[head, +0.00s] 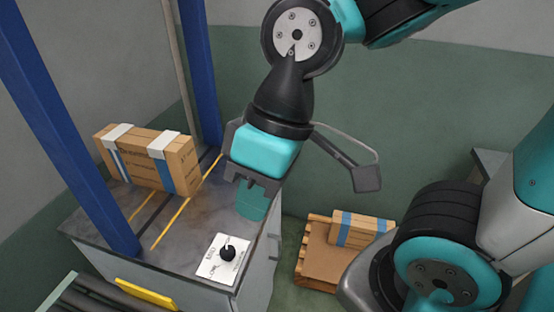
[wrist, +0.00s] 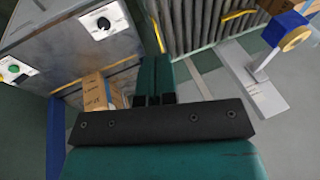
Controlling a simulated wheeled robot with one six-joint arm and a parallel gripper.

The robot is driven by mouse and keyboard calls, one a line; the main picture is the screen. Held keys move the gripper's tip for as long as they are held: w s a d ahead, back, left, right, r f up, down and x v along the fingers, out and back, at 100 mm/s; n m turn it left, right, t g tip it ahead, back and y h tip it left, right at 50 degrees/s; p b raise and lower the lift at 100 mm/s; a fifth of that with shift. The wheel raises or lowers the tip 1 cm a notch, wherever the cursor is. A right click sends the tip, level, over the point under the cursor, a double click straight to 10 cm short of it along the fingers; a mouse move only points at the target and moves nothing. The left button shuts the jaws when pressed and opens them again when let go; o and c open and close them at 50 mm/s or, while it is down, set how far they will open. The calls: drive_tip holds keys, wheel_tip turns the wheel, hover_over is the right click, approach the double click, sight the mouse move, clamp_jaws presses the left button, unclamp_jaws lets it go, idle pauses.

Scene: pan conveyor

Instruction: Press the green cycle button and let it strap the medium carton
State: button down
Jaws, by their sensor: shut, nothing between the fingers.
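A brown carton (head: 150,165) stands on the grey machine table (head: 187,222) between blue posts in the head view. It has white pieces over its top edge and blue bands down its side. My gripper (head: 252,203) hangs above the table's right edge, right of the carton and apart from it. Its teal fingers are closed together and empty, as in the wrist view (wrist: 155,72). A green button (wrist: 14,69) shows on a pale plate at the left edge of the wrist view, away from my fingers. I cannot make it out in the head view.
A white plate with a black knob (head: 227,254) lies on the table near my fingers. Another blue-banded carton (head: 360,230) lies on a pallet (head: 314,262) on the floor. Rollers (wrist: 210,22) and a tape roll (wrist: 297,38) show in the wrist view.

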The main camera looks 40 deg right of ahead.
drive_tip(key=w+d+f+m+t+p, duration=0.1)
drive_tip(key=w+d+m+p, duration=0.15)
drive_tip(key=w+m, duration=0.45)
drive_tip(key=w+d+f+m+t+y+p, duration=0.1)
drive_tip(key=w+d+m+t+p, duration=0.15)
drive_tip(key=w, duration=0.85)
drive_tip(key=w+d+f+m+t+p, duration=0.1)
drive_tip(key=w+d+m+p, duration=0.15)
drive_tip(key=w+m, duration=0.5)
drive_tip(key=w+d+f+m+t+h+p, duration=0.1)
drive_tip(key=w+d+f+m+t+p, duration=0.1)
drive_tip(key=w+d+f+m, duration=0.3)
drive_tip(key=w+d+f+m+t+h+p, duration=0.1)
drive_tip(key=w+d+f+m, duration=0.4)
drive_tip(key=d, duration=0.8)
wheel_tip(320, 180, down, 5)
drive_tip(key=m+t+p, duration=0.1)
drive_tip(key=m+p, duration=0.1)
drive_tip(key=m, duration=0.1)
drive_tip(key=shift+d, duration=0.15)
drive_tip(key=shift+f, duration=0.2)
wheel_tip(320, 180, down, 9)
drive_tip(key=b, duration=0.6)
drive_tip(key=shift+r, duration=0.2)
